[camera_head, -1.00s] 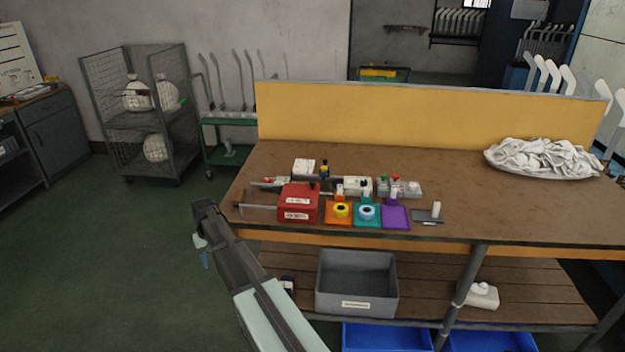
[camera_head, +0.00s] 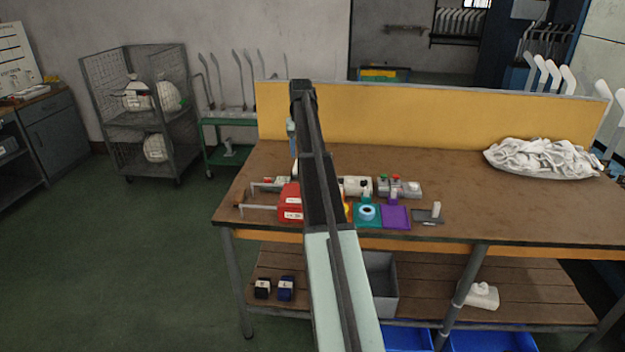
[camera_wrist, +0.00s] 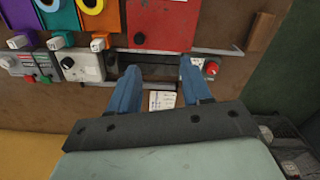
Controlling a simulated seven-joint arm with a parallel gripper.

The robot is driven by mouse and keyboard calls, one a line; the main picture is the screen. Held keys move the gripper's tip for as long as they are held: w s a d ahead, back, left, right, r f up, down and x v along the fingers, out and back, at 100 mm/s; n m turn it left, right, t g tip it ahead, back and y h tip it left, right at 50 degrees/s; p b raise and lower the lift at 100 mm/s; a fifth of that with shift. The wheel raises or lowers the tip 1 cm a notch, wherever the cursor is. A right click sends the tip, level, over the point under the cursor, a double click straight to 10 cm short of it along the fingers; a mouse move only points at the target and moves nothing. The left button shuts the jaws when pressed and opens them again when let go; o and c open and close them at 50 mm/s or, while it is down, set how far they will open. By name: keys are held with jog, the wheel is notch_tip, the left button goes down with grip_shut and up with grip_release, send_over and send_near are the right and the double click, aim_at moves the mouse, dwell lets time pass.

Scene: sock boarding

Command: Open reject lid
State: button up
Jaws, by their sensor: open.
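A red box (camera_head: 289,203) with white labels stands near the table's front edge, partly behind my arm. I cannot read its labels here. In the wrist view the red box (camera_wrist: 160,20) shows at the top, with a black knob (camera_wrist: 139,38) at its near side. My gripper (camera_wrist: 158,68) is open, with two blue fingers spread and nothing held between them. The fingers point down toward the table, apart from the red box on its knob side. In the head view my arm hides most of the gripper.
Orange, teal and purple tape trays (camera_head: 396,217) stand beside the red box. Control boxes (camera_wrist: 80,64) stand behind them. A thin grey bar (camera_wrist: 232,52) lies close by. A yellow panel (camera_head: 420,120) rises behind the table. The table's right side is mostly clear.

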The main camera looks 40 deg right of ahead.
jog(key=s+d+r, duration=0.1)
jog(key=s+d, duration=0.1)
jog(key=d, duration=0.1)
notch_tip(320, 180, down, 13)
jog(key=shift+s+d+f, duration=0.1)
dwell(0.4)
jog(key=shift+c, duration=0.3)
grip_shut()
dwell(0.4)
